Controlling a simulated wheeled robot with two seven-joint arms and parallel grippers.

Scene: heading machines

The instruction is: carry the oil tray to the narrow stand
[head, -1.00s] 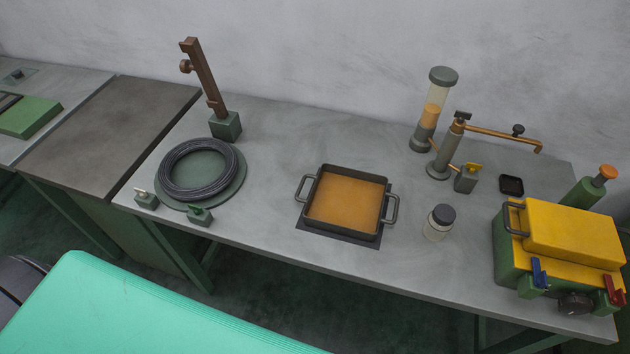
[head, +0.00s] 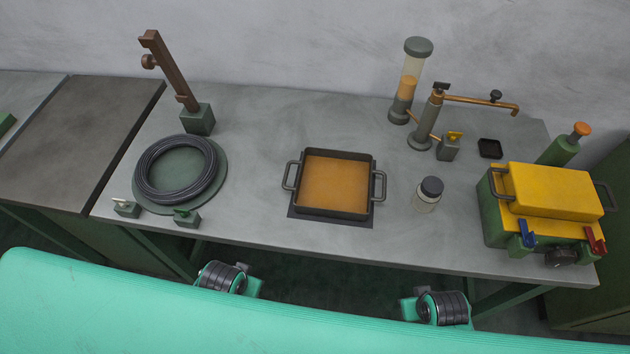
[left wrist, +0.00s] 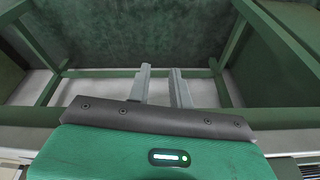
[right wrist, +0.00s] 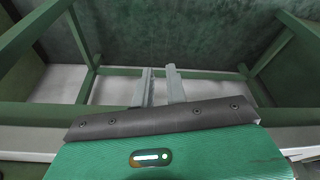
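The oil tray (head: 334,186) is a dark square pan with amber oil and a loop handle on its left and right sides. It rests on a dark mat (head: 330,217) at the middle of the grey bench. A narrow dark-topped stand (head: 75,140) adjoins the bench's left end. My left gripper (left wrist: 160,72) shows in the left wrist view with its two fingers apart and nothing between them. My right gripper (right wrist: 160,72) looks the same in the right wrist view. Both point at the space under the bench. Neither gripper shows in the head view.
A wire coil (head: 176,168) and an upright brown post (head: 178,80) stand left of the tray. A jar (head: 428,194), an oil pump (head: 425,125) and a yellow-topped green box (head: 545,195) stand to its right. The bench is clear close around the tray.

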